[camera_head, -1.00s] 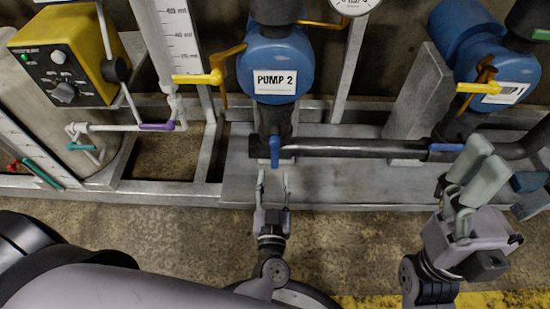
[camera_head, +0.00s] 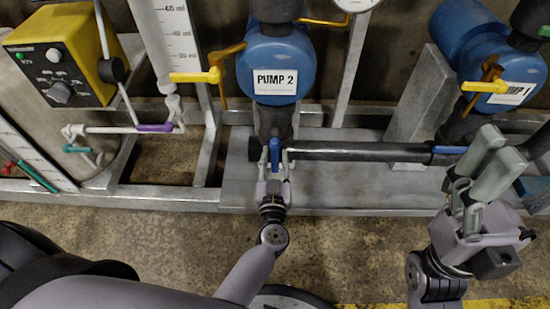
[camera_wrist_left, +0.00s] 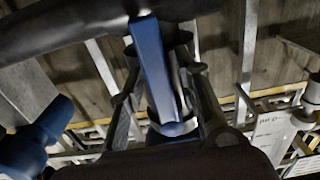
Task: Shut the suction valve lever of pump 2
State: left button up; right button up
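The label "PUMP 2" is on a blue pump (camera_head: 275,70) in the upper middle of the head view. Below it a blue lever (camera_head: 275,153) hangs at the left part of the black horizontal pipe, its free end pointing toward me. My left gripper (camera_head: 276,155) is open, with one finger on each side of this lever. In the left wrist view the blue lever (camera_wrist_left: 155,75) lies lengthwise between the two dark fingers, and gaps show beside it. My right gripper (camera_head: 493,158) is at the right, away from the lever; its finger gap is unclear.
Another blue lever (camera_head: 450,149) is on the same pipe (camera_head: 350,151), toward pump 1 (camera_head: 495,75). Yellow levers (camera_head: 195,77) and a yellow control box (camera_head: 60,55) are at upper left. The floor in front of the metal base (camera_head: 350,188) is clear.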

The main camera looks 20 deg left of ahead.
pick_arm(q)
grip_shut()
dwell(0.5)
jog(key=shift+a, duration=0.1)
